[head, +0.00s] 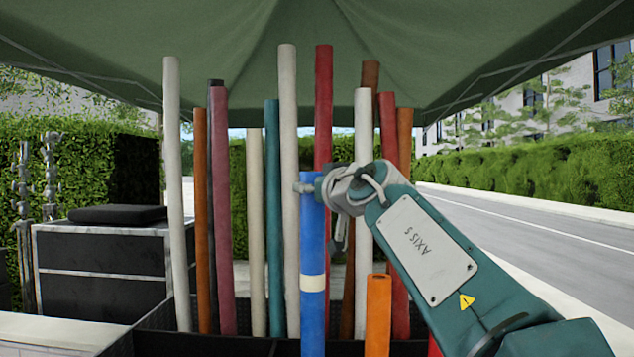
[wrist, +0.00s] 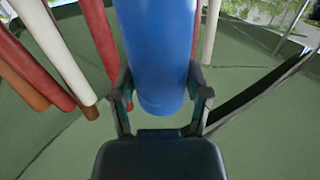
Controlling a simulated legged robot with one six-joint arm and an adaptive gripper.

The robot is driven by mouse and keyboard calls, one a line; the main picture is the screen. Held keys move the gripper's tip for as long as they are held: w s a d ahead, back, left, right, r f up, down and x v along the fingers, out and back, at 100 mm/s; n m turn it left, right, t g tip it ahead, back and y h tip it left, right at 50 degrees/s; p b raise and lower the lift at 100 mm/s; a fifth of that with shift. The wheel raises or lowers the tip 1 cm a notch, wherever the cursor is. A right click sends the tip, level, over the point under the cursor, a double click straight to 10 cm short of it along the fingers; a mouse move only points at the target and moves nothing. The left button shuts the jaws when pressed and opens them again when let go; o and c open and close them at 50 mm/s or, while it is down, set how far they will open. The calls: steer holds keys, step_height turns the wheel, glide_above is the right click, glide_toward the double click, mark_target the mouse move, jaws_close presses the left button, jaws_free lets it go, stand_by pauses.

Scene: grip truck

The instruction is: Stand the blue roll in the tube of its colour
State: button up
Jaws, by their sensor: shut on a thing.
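The blue roll (head: 312,235) stands upright in front of the other rolls in the head view, with a pale band (head: 313,284) around its lower part. Its lower end runs out of the picture at the bottom. My gripper (head: 320,187) is shut on it near its top. In the wrist view the blue roll (wrist: 158,50) lies between the two fingers of my gripper (wrist: 160,95). No separate blue tube can be made out, and I cannot tell whether the roll's foot is in one.
An orange tube (head: 378,312) with a hollow top stands just right of the blue roll. Several tall white, red, orange and teal rolls stand behind, under a green canopy (head: 260,50). A dark case (head: 100,265) is at left; a road (head: 520,235) runs at right.

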mark_target(317, 294)
steer(key=shift+a+f, duration=0.15)
steer(key=shift+f, duration=0.85)
steer(key=shift+a+f, duration=0.15)
steer(key=shift+f, duration=0.8)
steer(key=shift+d+f, duration=0.3)
steer(key=shift+f, duration=0.4)
steer(key=shift+a+f, duration=0.15)
steer(key=shift+f, duration=6.75)
steer(key=o, duration=1.4)
